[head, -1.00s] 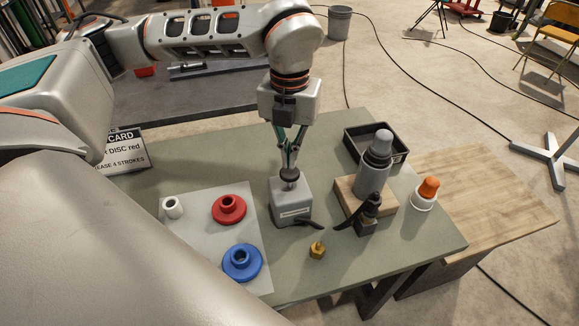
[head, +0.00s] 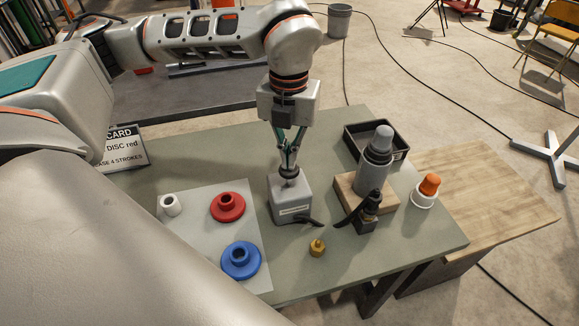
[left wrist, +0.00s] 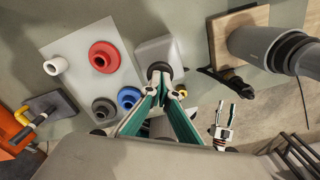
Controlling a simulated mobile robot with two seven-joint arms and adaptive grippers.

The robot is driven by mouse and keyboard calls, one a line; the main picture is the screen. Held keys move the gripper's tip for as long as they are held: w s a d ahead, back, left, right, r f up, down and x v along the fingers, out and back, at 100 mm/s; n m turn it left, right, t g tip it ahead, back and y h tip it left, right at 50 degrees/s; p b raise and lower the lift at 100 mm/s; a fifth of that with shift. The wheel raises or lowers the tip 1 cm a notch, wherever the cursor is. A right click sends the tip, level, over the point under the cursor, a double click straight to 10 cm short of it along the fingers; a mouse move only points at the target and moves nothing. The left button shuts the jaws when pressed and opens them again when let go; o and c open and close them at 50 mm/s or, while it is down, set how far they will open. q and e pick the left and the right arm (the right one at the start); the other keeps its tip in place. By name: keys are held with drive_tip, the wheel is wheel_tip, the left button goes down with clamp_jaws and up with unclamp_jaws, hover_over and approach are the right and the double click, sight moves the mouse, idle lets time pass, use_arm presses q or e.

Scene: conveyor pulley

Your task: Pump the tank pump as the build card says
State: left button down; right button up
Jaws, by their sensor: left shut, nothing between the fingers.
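The tank pump (head: 291,204) is a grey box with a pale label, a round black knob (head: 289,172) on top and a short black spout at its front right. My left gripper (head: 289,165) points down, shut, with its tips at the knob; the knob also shows in the left wrist view (left wrist: 159,70). Whether the tips press on it is hard to tell. The build card (head: 124,149) is partly hidden by my arm; it reads "DISC red" and "...EASE 4 STROKES". My right gripper (left wrist: 224,108) shows only in the left wrist view, open and empty.
A white mat (head: 205,263) left of the pump holds a red disc (head: 227,207), a blue disc (head: 240,260) and a white sleeve (head: 170,205). A brass fitting (head: 317,248) lies in front. On the right are a grey cylinder on a wooden block (head: 390,204), a black clamp (head: 369,214), an orange-topped cup (head: 427,190) and a dark tray (head: 354,138).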

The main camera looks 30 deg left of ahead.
use_arm(q)
drive_tip(key=shift+f+b, duration=0.85)
drive_tip(key=shift+f, duration=0.65)
drive_tip(key=shift+r+p, duration=1.4)
drive_tip(key=shift+r, duration=0.7)
drive_tip(key=shift+f, duration=0.25)
drive_tip(key=shift+f+b, duration=1.35)
drive_tip(key=shift+f, duration=0.5)
drive_tip(key=shift+r+p, duration=1.4)
drive_tip(key=shift+r, duration=0.75)
